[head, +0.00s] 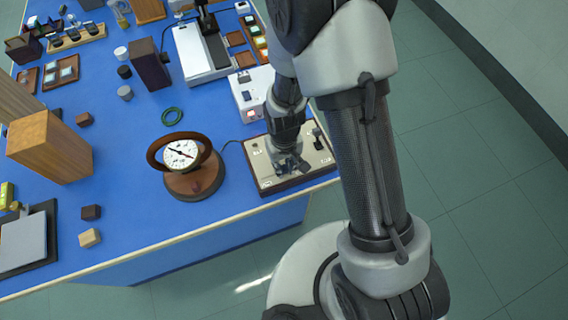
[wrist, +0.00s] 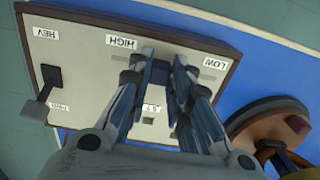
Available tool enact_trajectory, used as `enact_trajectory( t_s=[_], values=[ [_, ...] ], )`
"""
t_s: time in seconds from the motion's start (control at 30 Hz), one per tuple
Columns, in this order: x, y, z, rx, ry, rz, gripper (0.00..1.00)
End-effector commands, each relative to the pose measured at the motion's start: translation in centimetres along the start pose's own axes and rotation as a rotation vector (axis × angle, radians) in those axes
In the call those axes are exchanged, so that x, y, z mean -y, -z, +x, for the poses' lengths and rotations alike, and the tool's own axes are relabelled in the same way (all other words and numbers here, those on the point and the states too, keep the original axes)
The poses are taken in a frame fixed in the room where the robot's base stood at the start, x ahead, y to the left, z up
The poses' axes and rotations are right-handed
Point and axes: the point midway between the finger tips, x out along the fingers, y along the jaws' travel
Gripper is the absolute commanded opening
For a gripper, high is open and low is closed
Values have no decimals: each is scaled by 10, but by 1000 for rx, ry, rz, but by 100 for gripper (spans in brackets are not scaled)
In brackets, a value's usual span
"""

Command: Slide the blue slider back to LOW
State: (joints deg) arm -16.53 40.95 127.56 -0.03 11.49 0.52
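The blue slider (wrist: 160,72) sits on the pale control panel (wrist: 85,60), between the HIGH label (wrist: 121,41) and the LOW label (wrist: 213,62), nearer HIGH in the wrist view. My gripper (wrist: 159,68) has a finger on each side of it, and the slider fills the gap between the fingertips. A bit of grey slot (wrist: 207,77) shows near LOW. In the head view my gripper (head: 291,166) is down over the panel (head: 262,172) at the bench's near right corner, and the slider is hidden there.
A black lever (wrist: 48,78) stands at the panel's other end. A round gauge on a wooden base (head: 190,186) stands left of the panel. A white box (head: 250,92) is behind it. The blue bench's front edge (head: 150,248) is close by.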

Motion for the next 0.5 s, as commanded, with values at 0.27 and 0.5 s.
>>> enact_trajectory(
  t_s=[0.27, 0.5],
  values=[
    [0, 0, 0, 0, 0, 0, 0],
    [0, 0, 0, 0, 0, 0, 0]
  ],
)
